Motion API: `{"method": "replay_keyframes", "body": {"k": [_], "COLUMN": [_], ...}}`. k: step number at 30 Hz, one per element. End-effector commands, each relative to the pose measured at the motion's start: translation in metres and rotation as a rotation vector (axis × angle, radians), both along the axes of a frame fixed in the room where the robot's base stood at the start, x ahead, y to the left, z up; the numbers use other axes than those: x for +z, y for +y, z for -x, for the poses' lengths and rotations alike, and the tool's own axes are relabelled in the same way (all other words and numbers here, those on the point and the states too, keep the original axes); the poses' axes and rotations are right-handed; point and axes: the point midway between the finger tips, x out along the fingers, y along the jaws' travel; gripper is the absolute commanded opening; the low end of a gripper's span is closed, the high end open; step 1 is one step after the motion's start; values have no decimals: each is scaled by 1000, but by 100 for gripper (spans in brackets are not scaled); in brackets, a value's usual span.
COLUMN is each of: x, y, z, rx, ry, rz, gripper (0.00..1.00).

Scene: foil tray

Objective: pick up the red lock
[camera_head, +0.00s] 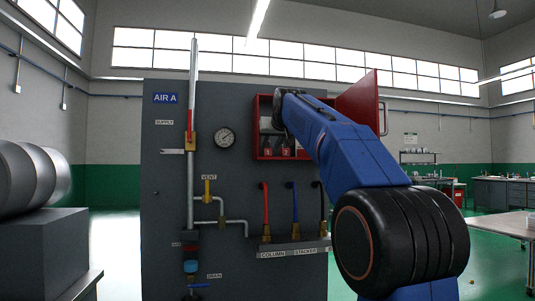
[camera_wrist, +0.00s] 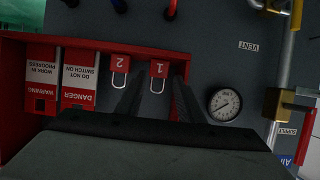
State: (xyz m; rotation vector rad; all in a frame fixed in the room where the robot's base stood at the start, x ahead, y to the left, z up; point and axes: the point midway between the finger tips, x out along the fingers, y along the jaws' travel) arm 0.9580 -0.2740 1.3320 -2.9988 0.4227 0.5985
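Two red locks with steel shackles hang side by side in the open red cabinet: lock 1 (camera_wrist: 158,69) and lock 2 (camera_wrist: 119,64). The wrist view is upside down. In the head view, lock 1 (camera_head: 268,152) is left of lock 2 (camera_head: 285,152). My gripper (camera_wrist: 157,88) is open, its two dark fingers apart and pointing toward the locks. Lock 1 appears between the fingers, and one finger passes close to lock 2's shackle. I cannot tell whether either finger touches a lock. In the head view my arm hides much of the cabinet interior.
The red cabinet (camera_head: 258,128) has its door (camera_head: 358,103) swung open to the right. Warning tags (camera_wrist: 78,78) hang beside the locks. A gauge (camera_head: 224,137), vertical pipe (camera_head: 193,90) and coloured hoses (camera_head: 295,203) are on the grey panel.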

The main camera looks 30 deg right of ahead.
Motion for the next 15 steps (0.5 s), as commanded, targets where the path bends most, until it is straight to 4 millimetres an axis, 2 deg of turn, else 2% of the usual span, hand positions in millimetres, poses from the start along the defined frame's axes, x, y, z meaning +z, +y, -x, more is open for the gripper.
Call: {"method": "replay_keyframes", "body": {"k": [8, 15], "x": [-6, -18], "y": [-4, -13], "z": [-13, -40], "rx": [0, 0], "ry": [0, 1], "rz": [0, 0], "gripper": [34, 34]}}
